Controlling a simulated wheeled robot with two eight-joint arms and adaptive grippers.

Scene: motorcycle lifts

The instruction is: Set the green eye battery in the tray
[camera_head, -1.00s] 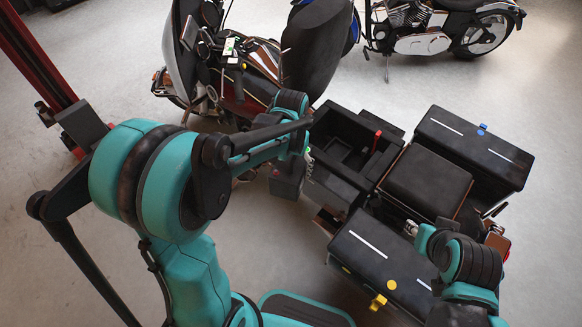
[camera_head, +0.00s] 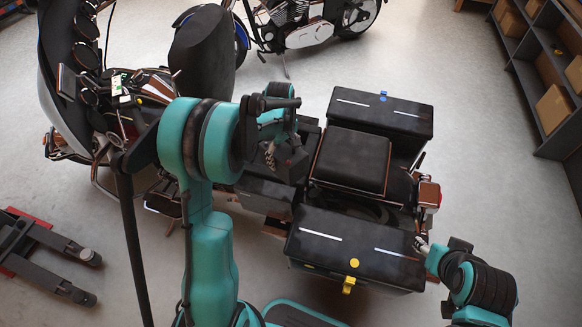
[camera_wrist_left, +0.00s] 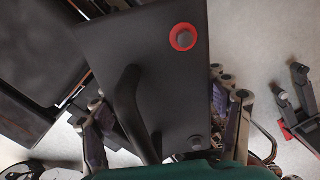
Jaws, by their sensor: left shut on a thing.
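A dark box-shaped battery (camera_wrist_left: 165,50) with a black handle fills the middle of the left wrist view. One terminal has a red ring, and a grey one shows lower down. No green eye is visible. My left gripper (camera_head: 271,155) is shut on this battery, its fingers on both sides. In the head view the battery (camera_head: 292,165) hangs over the black open compartment box (camera_head: 262,192), which may be the tray. The battery and my left arm hide most of its inside. My right gripper (camera_head: 421,244) is beside the front lidded case; its fingers are too small to read.
Two black lidded cases (camera_head: 378,112) (camera_head: 355,250) flank a dark seat (camera_head: 352,160). A scooter (camera_head: 75,90) stands at left, and a motorcycle (camera_head: 300,28) behind. Shelves with cartons (camera_head: 545,90) are at right. A lift part (camera_head: 45,250) lies on the floor at left.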

